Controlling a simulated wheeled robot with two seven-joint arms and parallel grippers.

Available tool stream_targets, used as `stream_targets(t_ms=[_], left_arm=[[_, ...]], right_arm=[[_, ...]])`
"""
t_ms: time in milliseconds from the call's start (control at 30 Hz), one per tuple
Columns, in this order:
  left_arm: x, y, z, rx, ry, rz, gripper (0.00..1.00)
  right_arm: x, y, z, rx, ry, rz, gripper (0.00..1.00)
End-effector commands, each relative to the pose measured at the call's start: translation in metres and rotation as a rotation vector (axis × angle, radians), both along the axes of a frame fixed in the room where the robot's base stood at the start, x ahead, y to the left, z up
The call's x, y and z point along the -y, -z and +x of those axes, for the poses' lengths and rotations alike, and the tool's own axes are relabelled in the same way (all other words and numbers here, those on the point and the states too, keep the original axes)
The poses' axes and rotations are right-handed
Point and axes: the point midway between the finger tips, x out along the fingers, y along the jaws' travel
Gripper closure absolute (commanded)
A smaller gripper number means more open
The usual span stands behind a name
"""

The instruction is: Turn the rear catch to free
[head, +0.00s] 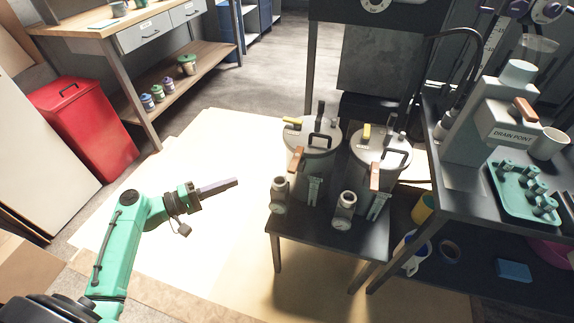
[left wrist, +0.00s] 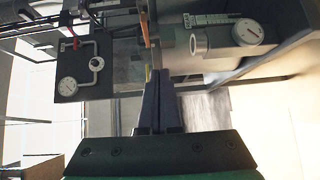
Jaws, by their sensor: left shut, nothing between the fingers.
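Two grey lidded pots, a left pot (head: 309,140) and a right pot (head: 381,157), stand side by side on a small dark table (head: 327,240). Each lid has a black handle, a yellow lever (head: 293,121) on the left pot and another yellow lever (head: 367,131) on the right pot. Orange levers (head: 296,159) and (head: 375,175) are at their fronts. I cannot tell which part is the rear catch. My left gripper (head: 236,182) is shut and empty, left of the pots and apart from them. Its closed fingers also show in the left wrist view (left wrist: 160,85). My right gripper is not in view.
A grey drain point unit (head: 480,130) and a green tray (head: 520,205) stand on the dark bench at right. A red bin (head: 85,125) and a wooden bench (head: 90,28) are at left. The pale floor mat around my left arm is clear.

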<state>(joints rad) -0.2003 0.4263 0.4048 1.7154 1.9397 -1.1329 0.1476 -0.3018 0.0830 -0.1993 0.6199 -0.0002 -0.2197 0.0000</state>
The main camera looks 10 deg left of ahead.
Motion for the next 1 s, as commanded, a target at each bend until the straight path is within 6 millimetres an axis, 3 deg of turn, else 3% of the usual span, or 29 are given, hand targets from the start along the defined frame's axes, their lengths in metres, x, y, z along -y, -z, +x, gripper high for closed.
stream_targets(t_ms=[133, 467, 667, 933, 1000], left_arm=[[0.004, -0.02, -0.002, 0.041, 0.03, -0.029, 1.0], [0.007, -0.02, 0.002, 0.04, 0.028, -0.03, 1.0], [0.032, -0.022, 0.023, 0.04, 0.029, -0.031, 1.0], [0.077, -0.022, 0.063, 0.04, 0.028, -0.032, 1.0], [0.09, -0.023, 0.065, 0.036, 0.029, -0.031, 1.0]], right_arm=[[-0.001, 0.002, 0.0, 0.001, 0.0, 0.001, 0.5], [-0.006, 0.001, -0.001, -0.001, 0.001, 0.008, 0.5], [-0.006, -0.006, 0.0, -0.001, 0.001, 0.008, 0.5], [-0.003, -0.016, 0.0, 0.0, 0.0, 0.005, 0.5], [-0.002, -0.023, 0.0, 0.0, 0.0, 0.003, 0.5]])
